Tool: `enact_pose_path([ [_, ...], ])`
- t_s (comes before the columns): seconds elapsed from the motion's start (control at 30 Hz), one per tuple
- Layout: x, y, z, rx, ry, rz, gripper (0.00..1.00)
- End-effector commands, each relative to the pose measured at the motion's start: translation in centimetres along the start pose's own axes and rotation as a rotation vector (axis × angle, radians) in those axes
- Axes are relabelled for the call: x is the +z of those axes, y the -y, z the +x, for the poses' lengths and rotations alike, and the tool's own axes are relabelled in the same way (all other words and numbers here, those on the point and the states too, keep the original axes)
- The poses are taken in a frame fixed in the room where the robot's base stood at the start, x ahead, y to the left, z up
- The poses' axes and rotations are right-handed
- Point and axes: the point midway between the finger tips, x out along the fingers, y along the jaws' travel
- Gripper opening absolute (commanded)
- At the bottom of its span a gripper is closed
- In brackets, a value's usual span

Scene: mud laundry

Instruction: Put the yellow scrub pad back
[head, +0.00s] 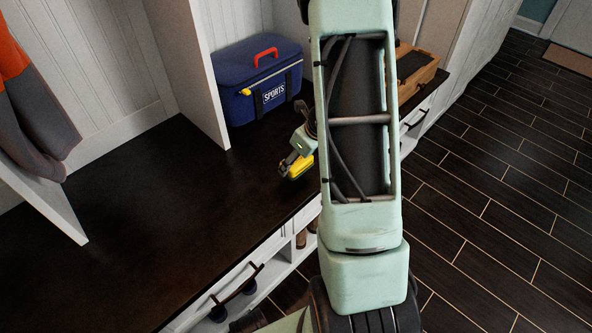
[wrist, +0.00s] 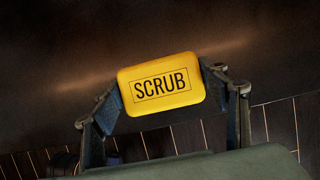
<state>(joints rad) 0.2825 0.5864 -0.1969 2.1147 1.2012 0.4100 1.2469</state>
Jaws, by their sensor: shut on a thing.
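The yellow scrub pad (wrist: 161,84) is held between the two fingers of my gripper (wrist: 165,92), with its word SCRUB facing the wrist camera. In the head view the pad (head: 300,166) shows at the tip of my gripper (head: 296,161), over the dark bench top (head: 150,200) near its front edge. My gripper is shut on the pad. Whether the pad touches the bench or is a little above it I cannot tell. My arm hides part of the bench to the right.
A blue cooler box (head: 258,88) marked SPORTS stands on the bench behind my gripper, right of a white divider (head: 190,70). A wooden tray (head: 416,72) lies at the far right, partly hidden by my arm. The bench's left part is clear. Coats (head: 32,110) hang at left.

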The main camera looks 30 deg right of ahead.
Motion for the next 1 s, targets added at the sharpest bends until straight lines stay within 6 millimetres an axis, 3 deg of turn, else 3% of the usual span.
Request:
enact_pose_path([
  [0.27,0.4,0.8,2.2,0.001,0.0,0.0,0.45],
  [0.47,-0.7,0.9,5.0,0.001,0.0,0.002,0.45],
  [0.87,-0.8,0.9,5.3,0.0,0.001,0.0,0.45],
  [0.9,-0.8,0.9,5.2,0.0,0.001,0.0,0.7],
  [1.0,-0.8,0.9,5.2,0.0,0.0,0.0,0.81],
])
